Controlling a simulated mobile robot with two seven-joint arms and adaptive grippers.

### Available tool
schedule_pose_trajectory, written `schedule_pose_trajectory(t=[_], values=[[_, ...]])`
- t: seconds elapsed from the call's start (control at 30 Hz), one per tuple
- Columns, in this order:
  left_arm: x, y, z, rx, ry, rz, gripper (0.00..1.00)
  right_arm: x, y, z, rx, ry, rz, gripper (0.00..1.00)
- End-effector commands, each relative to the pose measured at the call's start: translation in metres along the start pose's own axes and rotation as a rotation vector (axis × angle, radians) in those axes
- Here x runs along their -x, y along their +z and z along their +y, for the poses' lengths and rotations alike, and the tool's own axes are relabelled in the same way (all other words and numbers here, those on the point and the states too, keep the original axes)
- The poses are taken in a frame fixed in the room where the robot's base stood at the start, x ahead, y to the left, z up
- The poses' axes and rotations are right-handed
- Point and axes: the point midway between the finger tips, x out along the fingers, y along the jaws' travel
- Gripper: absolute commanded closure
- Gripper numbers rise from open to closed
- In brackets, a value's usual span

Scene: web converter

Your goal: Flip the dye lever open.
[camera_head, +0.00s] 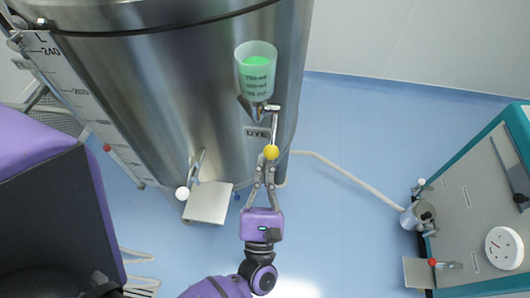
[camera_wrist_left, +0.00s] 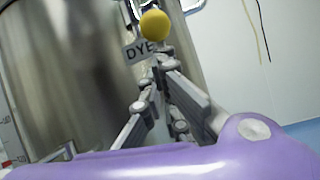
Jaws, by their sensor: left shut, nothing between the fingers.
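The dye lever (camera_head: 274,128) is a thin metal rod under the dye cup, ending in a yellow ball (camera_head: 271,152). In the head view the rod runs down from the valve towards my gripper. The ball also shows in the left wrist view (camera_wrist_left: 155,24). A grey DYE label (camera_head: 255,132) is on the tank beside the rod; it also shows in the wrist view (camera_wrist_left: 137,51). My left gripper (camera_head: 265,163) is shut and empty, its fingertips right by the ball. I cannot tell whether they touch it. My right gripper is not in view.
The dye cup (camera_head: 256,72) with green liquid is fixed to the large steel tank (camera_head: 150,100). A white ball knob (camera_head: 182,193) and a metal plate (camera_head: 208,203) are at the tank's lower front. A teal-edged cabinet (camera_head: 470,215) stands right. Blue floor lies between.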

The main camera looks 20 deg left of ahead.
Motion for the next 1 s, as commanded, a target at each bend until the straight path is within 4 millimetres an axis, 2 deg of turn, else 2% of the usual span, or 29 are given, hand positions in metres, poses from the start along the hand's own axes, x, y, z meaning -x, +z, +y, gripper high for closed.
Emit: schedule_pose_trajectory(t=[0.03, 0.17, 0.5, 0.7, 1.0], values=[[0.003, 0.009, 0.003, 0.0, -0.002, 0.029, 1.0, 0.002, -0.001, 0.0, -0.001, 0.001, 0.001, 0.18], [0.01, 0.023, 0.006, -0.006, -0.023, 0.138, 1.0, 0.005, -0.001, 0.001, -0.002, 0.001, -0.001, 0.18], [0.02, 0.059, 0.013, -0.008, -0.024, 0.132, 1.0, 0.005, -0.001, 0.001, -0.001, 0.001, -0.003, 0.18], [0.018, 0.077, 0.016, -0.008, -0.024, 0.132, 1.0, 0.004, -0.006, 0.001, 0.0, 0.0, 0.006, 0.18], [0.012, 0.093, 0.018, -0.01, -0.025, 0.133, 1.0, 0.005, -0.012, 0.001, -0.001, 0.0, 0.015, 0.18]])
